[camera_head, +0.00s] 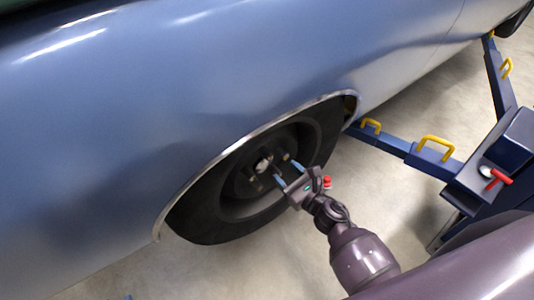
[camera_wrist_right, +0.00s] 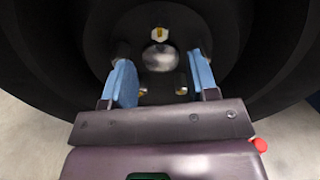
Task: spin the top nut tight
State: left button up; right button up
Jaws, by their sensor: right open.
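The top nut (camera_wrist_right: 159,35) is brass-coloured and sits on the wheel hub just above the silver centre cap (camera_wrist_right: 160,57) in the right wrist view. In the head view I cannot surely tell it from the other nuts on the wheel (camera_head: 222,207). My right gripper (camera_head: 287,174) is in front of the hub. In the wrist view its blue fingers (camera_wrist_right: 161,72) are spread wide, to the left and right of the cap and a little lower than the top nut. Nothing is between them in its grasp. My left gripper is not recognisable in either view.
Other nuts, including a lower left one (camera_wrist_right: 142,88) and a lower right one (camera_wrist_right: 181,86), surround the cap. The blue car body (camera_head: 130,110) arches over the wheel. A blue lift arm with yellow handles (camera_head: 435,148) stands at right. Concrete floor (camera_head: 385,200) is clear between.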

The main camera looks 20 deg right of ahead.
aim_at(271, 158)
jog(key=x, duration=0.9)
jog(key=shift+c, duration=0.2)
jog(key=c, duration=0.9)
